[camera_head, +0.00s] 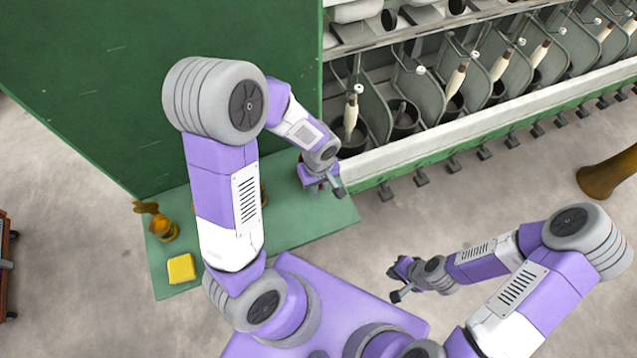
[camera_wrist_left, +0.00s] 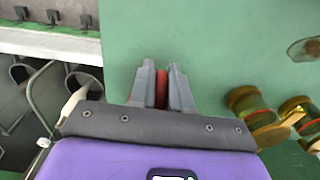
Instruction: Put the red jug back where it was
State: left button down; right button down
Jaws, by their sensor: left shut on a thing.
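The red jug shows only as a narrow red strip (camera_wrist_left: 161,88) between the fingers of my left gripper (camera_wrist_left: 162,85) in the left wrist view. The gripper is shut on it and hides most of its shape. In the head view my left gripper (camera_head: 322,184) is over the right end of the green shelf (camera_head: 300,225), beside the green cabinet wall. I cannot tell whether the jug touches the shelf. My right gripper (camera_head: 398,280) hangs over the floor at the lower right.
A yellow block (camera_head: 181,268) and an amber container (camera_head: 160,228) stand on the shelf's left part. Several spool-like things, one green and amber (camera_wrist_left: 250,102), show in the left wrist view. The spinning machine (camera_head: 430,140) runs along the right. A brown post (camera_head: 608,176) stands at far right.

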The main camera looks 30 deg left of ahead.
pick_arm(q)
jog(key=shift+f, duration=0.15)
jog(key=c, duration=1.1)
grip_release()
notch_tip(320, 180, up, 12)
jog(key=shift+s+r+p, duration=0.1)
jog(key=shift+r+p, duration=0.1)
jog(key=shift+p, duration=0.25)
